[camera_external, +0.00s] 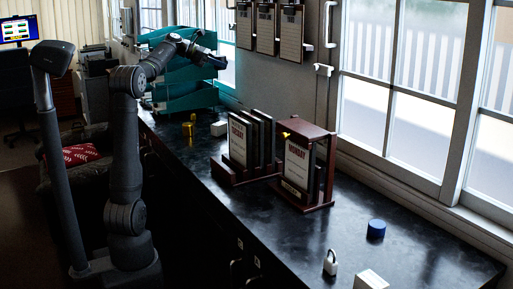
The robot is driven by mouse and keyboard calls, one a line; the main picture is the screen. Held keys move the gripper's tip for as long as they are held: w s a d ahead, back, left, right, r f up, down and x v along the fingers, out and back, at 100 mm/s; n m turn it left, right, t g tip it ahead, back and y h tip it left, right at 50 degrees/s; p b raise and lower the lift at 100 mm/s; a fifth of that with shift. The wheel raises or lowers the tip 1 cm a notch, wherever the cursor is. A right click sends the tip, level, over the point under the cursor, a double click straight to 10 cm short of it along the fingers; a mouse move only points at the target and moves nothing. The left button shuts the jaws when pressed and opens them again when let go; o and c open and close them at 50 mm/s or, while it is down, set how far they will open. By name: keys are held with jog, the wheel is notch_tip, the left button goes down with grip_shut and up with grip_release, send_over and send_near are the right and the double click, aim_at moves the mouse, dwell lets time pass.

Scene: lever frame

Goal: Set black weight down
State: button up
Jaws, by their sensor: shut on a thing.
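My gripper (207,57) is raised at the upper middle, in front of the teal shelves and well above the dark counter. It is shut on a small dark thing (218,62) at its tip, which I take to be the black weight. Its outline blends with the dark fingers, so its exact shape and tilt are hard to tell. The dark red wooden frame (318,190) stands on the counter to the right, apart from my gripper, with upright boards in it; one reads MONDAY.
The black counter (285,245) runs diagonally along the windows. A gold weight (188,129) and a white block (218,128) sit near the teal shelves (178,88). A blue cylinder (376,229), a padlock (330,262) and a white box (370,280) lie at the near right. Clipboards hang on the wall.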

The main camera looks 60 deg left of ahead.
jog(key=w+d+m+g+h, duration=0.15)
jog(key=w+d, duration=0.45)
jog(key=d, duration=0.6)
jog(key=w+d+m+g+h, duration=0.1)
jog(key=w+d+m+h, duration=0.1)
jog(key=w+d, duration=0.65)
jog(key=w+d+m+g+h, duration=0.1)
jog(key=w+d+m+g, duration=0.15)
jog(key=d, duration=1.15)
jog(key=d+m+g+h, duration=0.2)
jog(key=d, duration=2.4)
jog(key=s+d+m+g, duration=0.2)
jog(key=s+d, duration=0.6)
jog(key=d, duration=0.4)
jog(key=s+d+m+g, duration=0.1)
jog(key=s+d+g, duration=0.1)
jog(key=s+d, duration=0.8)
jog(key=s+d+m+g, duration=0.2)
jog(key=s+d, duration=0.4)
jog(key=d, duration=0.9)
send_over(403, 262)
jog(key=shift+h, duration=0.35)
notch_tip(403, 262, down, 29)
jog(key=shift+r, duration=0.1)
jog(key=shift+f, duration=1.9)
